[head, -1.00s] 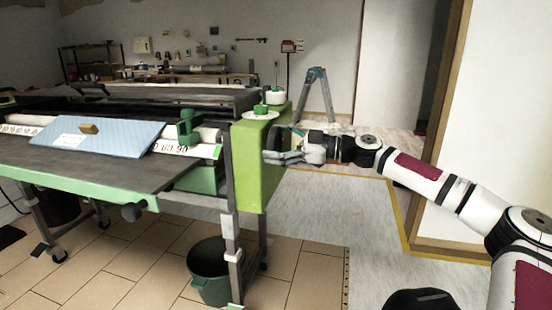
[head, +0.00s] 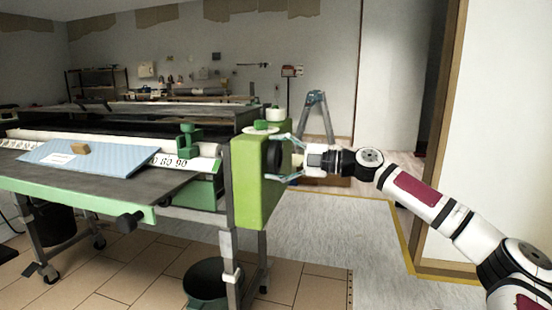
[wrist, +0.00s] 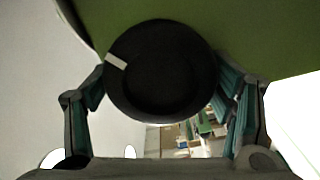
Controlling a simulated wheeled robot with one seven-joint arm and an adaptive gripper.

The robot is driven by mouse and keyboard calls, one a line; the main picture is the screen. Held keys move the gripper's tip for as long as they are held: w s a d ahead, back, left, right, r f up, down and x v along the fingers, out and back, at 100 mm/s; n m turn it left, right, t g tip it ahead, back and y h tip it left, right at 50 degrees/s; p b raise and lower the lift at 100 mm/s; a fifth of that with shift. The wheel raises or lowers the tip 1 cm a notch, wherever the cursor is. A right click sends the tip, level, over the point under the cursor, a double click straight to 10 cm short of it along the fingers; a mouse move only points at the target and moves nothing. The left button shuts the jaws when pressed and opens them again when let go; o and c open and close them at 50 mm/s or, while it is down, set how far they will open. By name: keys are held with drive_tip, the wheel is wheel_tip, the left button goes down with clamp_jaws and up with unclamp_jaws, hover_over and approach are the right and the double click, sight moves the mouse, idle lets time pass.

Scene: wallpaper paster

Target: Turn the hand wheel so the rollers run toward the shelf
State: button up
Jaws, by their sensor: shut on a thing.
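The hand wheel (head: 271,155) is a dark disc on the right side of the green end housing (head: 248,185). In the wrist view the wheel (wrist: 160,78) is round and black, with a white mark at its upper left rim. My gripper (head: 277,158) has its fingers on opposite sides of the wheel, one above and one below in the head view. In the wrist view my gripper (wrist: 163,90) is shut on the wheel.
A dark bucket (head: 205,280) stands below. A dark shelf rack (head: 97,84) and a stepladder (head: 316,117) are at the back. Grey floor (head: 330,225) right of the machine is clear.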

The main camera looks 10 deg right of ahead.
drive_tip(key=shift+f, duration=0.1)
drive_tip(key=shift+a, duration=0.1)
drive_tip(key=shift+c, duration=0.2)
drive_tip(key=o, duration=1.2)
drive_tip(key=shift+c, duration=0.2)
drive_tip(key=v, duration=1.2)
